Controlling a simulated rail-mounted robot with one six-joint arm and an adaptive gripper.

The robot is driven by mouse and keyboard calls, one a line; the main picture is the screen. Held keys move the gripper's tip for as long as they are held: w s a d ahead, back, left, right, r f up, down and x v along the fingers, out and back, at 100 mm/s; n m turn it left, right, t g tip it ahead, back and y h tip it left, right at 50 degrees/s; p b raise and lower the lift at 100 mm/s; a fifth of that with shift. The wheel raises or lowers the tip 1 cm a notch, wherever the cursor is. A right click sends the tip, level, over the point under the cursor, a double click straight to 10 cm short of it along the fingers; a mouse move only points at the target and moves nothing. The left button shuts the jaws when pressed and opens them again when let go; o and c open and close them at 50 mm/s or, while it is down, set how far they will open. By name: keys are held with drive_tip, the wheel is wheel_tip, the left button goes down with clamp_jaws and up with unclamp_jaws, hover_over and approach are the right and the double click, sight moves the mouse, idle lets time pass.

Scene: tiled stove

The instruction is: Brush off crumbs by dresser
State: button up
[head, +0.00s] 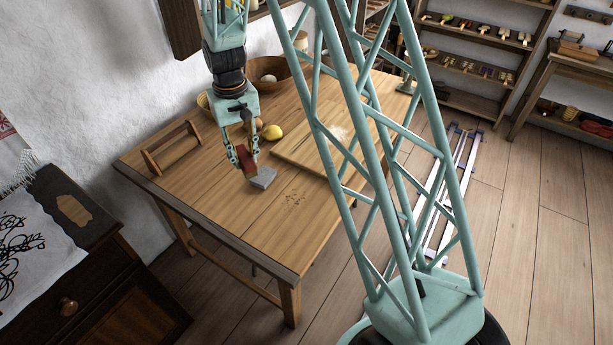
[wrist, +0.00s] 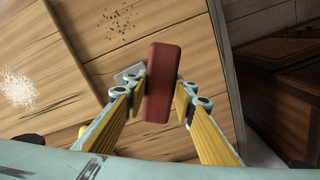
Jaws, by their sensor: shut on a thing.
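My gripper (head: 247,160) is shut on a red-brown block (head: 246,158), which also shows between the yellow-lined fingers in the wrist view (wrist: 162,82). I see no bristles on it. It is over the wooden table (head: 190,200). A flat grey piece (head: 264,178) lies beside its lower end; it is partly hidden behind the finger in the wrist view (wrist: 128,77). I cannot tell whether they touch. Dark crumbs (head: 294,200) lie scattered on the table to the right of the gripper; they show at the wrist view's top (wrist: 120,20). The dark dresser (head: 90,260) stands at the lower left.
The table's front left is clear. My lattice column hides part of the board.

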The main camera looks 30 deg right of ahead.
drive_tip(key=s+d+f+m+b, duration=0.1)
drive_tip(key=s+d+f+m, duration=0.2)
drive_tip(key=s+d+m, duration=0.2)
drive_tip(key=s+d+f+m, duration=0.3)
drive_tip(key=s+d+m, duration=0.3)
drive_tip(key=d, duration=0.4)
drive_tip(key=shift+s+d+b, duration=0.25)
drive_tip(key=shift+s+b, duration=0.1)
drive_tip(key=shift+s, duration=0.25)
